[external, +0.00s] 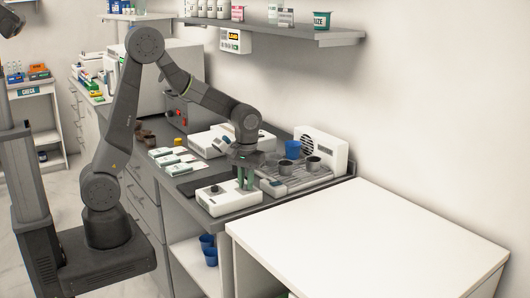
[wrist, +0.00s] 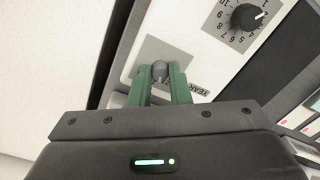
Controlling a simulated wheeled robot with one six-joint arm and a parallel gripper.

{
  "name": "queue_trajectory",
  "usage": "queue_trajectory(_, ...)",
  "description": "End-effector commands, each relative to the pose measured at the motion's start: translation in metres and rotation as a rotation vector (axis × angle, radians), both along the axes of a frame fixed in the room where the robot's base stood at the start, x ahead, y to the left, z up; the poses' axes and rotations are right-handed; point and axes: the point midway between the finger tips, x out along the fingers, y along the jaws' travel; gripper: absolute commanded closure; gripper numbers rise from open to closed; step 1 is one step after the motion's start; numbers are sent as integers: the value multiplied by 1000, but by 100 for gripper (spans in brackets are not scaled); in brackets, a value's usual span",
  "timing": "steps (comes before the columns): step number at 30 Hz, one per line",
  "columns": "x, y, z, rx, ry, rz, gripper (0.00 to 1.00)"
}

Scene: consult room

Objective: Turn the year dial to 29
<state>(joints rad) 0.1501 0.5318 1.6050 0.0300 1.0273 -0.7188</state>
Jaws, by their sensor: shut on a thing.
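The white dial unit (external: 226,201) sits on the counter's front end, with my gripper (external: 246,180) reaching down onto its right part. In the wrist view, my gripper (wrist: 160,82) has its green fingers closed around a small grey knob (wrist: 159,69). A label reading "YEAR" (wrist: 201,90) shows just right of the fingers, so the held knob appears to be the year dial. Its scale is mostly hidden by the fingers, and I cannot read its setting. A second, black dial (wrist: 249,17) with printed numbers stands free on the same panel (wrist: 190,25).
A grey rack (external: 290,178) with dark cups stands right of the unit, with a white speaker-like box (external: 322,152) and a blue cup (external: 293,149) behind. A dark mat (external: 197,185) lies to the left. A bare white table (external: 370,245) is in front at right.

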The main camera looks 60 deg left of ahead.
Motion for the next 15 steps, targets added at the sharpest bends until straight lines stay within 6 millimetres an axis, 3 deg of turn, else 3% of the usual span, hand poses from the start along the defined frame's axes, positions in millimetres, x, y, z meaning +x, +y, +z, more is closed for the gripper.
queue_trajectory(15, 0, 0, 1, -1, -2, -489, 100)
